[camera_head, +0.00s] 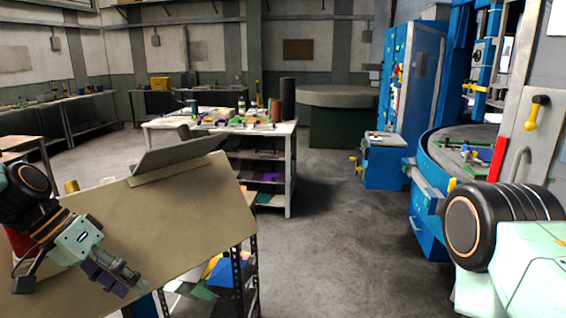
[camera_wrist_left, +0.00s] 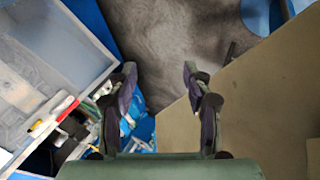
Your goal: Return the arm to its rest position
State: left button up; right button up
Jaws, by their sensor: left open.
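My left arm (camera_head: 40,215) comes in from the left edge of the head view, over a tan slanted board (camera_head: 205,215). My left gripper (camera_head: 125,284) points down and right, above or in front of the board's lower part; the gap to the board cannot be told. In the wrist view the left gripper (camera_wrist_left: 160,78) has its two dark fingers apart, with nothing between them. My right arm (camera_head: 500,225) shows at the right edge, bent, with its gripper out of view.
A grey flat thing (camera_head: 175,152) stands on the board's top edge. A cluttered workbench (camera_head: 288,128) is behind it. Blue machines (camera_head: 405,85) stand at the right. Open floor (camera_head: 345,235) lies between. The wrist view shows a grey tray (camera_wrist_left: 88,38) with pen-like things beside it.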

pick_arm(q)
jog(key=s+d+f+n+y+b, duration=0.1)
jog(key=s+f+b, duration=0.2)
jog(key=f, duration=0.9)
jog(key=s+d+f+n+y+b, duration=0.1)
jog(key=s+f+y+b, duration=0.1)
jog(key=s+f, duration=0.7)
jog(key=s+d+f+n+g+y+b, duration=0.1)
jog(key=s+f+b, duration=0.3)
jog(key=f, duration=1.1)
jog(key=s+y, duration=0.1)
jog(key=s, duration=0.1)
jog(key=shift+s+d, duration=0.3)
jog(key=shift+y, duration=0.7)
jog(key=s+f+b, duration=0.1)
jog(key=s+f, duration=0.1)
jog(key=s, duration=0.1)
jog(key=s+f+b, duration=0.1)
jog(key=s+f, duration=0.1)
jog(key=s, duration=0.1)
jog(key=s+d+f+b, duration=0.1)
jog(key=s, duration=0.3)
jog(key=shift+f, duration=0.4)
jog(key=shift+c, duration=1.3)
jog(key=shift+w, duration=0.15)
